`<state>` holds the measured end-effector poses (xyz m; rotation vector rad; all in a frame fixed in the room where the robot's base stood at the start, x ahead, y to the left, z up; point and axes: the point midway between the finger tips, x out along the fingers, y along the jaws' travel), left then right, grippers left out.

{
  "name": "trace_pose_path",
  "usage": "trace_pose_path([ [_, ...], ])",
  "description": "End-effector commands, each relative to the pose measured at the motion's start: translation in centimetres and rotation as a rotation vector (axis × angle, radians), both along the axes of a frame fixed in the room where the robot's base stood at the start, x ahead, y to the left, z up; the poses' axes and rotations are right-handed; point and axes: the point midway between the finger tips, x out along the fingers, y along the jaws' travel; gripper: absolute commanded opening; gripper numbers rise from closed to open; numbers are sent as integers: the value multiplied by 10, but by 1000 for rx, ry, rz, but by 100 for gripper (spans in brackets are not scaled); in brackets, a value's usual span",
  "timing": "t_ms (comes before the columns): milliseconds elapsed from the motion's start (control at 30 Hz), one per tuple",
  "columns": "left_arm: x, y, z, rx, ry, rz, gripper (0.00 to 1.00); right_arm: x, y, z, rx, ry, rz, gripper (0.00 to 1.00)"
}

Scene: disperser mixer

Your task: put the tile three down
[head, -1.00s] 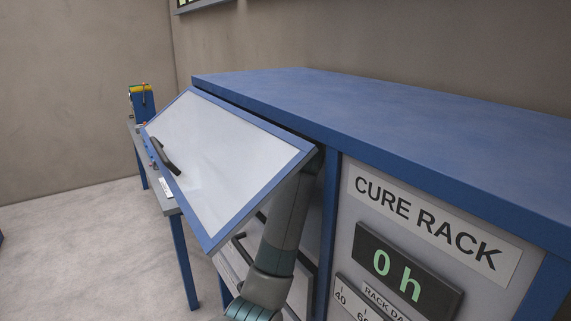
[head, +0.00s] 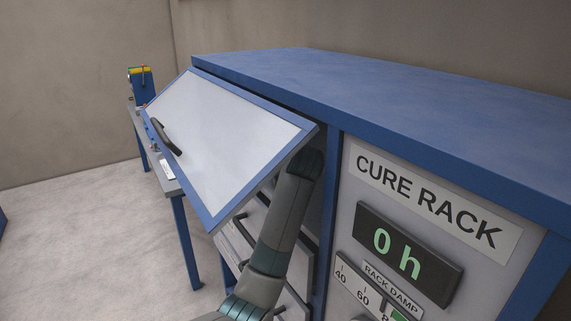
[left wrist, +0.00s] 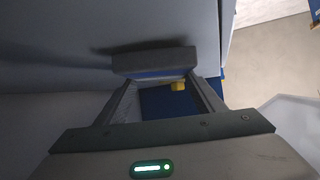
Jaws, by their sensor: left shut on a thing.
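In the left wrist view my left gripper (left wrist: 162,82) is shut on a grey slab with a bluish front strip, the tile (left wrist: 153,64), at its fingertips. No number on it can be read. The tile is close to a grey surface (left wrist: 70,45), with a dark shadow beside it; I cannot tell if they touch. In the head view my arm reaches up behind the raised flap door (head: 225,135) of the cure rack (head: 425,205). The gripper and tile are hidden there. My right gripper is not in view.
The flap is tilted outward, with a black handle (head: 165,136). Closed fronts with handles lie below it. A side table (head: 180,205) stands at left. A small yellow thing (left wrist: 178,86) shows beyond my fingers.

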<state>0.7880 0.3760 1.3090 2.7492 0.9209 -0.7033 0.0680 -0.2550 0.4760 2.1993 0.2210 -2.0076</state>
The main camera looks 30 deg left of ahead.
Motion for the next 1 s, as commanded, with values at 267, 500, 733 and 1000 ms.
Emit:
trace_pose_path([
  [267,0,0,1,1,-3,0,2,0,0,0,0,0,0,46],
  [500,0,0,0,1,-3,0,77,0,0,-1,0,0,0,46],
  [733,0,0,-1,1,-1,0,84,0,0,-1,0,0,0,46],
  [1000,1,1,-1,-1,2,0,84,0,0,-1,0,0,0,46],
])
